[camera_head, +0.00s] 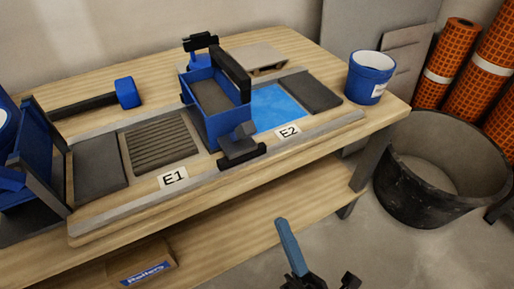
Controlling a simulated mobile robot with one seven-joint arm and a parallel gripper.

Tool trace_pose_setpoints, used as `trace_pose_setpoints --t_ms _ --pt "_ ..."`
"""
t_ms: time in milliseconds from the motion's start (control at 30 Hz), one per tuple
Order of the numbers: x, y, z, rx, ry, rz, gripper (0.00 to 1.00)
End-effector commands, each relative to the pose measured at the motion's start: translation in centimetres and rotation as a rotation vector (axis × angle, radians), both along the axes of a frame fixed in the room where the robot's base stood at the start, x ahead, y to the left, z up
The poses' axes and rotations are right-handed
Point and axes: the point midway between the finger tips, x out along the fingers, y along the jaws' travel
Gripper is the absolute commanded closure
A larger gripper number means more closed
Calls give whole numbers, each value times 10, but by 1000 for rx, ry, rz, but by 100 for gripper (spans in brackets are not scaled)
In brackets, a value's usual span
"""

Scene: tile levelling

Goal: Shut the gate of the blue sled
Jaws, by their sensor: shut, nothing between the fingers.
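The blue sled (212,122) is an open-topped blue box with grey material inside. It stands across the rails in the middle of the bench, between the E1 and E2 labels. A dark bar or panel (231,73) rises above its right side; whether this is the gate, and how far it stands open, I cannot tell. A grey block (239,146) sits at the sled's front right corner. My gripper (283,229) is at the bottom of the view, in front of the bench and well apart from the sled. It is shut and empty.
A ribbed bed (160,146) lies left of the sled, a blue patch (276,107) right of it. A blue bucket (370,77) stands at the bench's right end. A blue and black frame (38,150) stands far left. A black tub (441,170) is on the floor.

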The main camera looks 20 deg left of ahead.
Motion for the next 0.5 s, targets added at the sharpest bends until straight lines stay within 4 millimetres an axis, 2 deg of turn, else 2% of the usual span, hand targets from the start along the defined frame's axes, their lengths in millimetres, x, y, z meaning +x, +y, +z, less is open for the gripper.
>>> trace_pose_setpoints --t_ms 167,500 --pt "5 7 7 0 -3 2 100" --pt "36 48 51 0 -6 4 100"
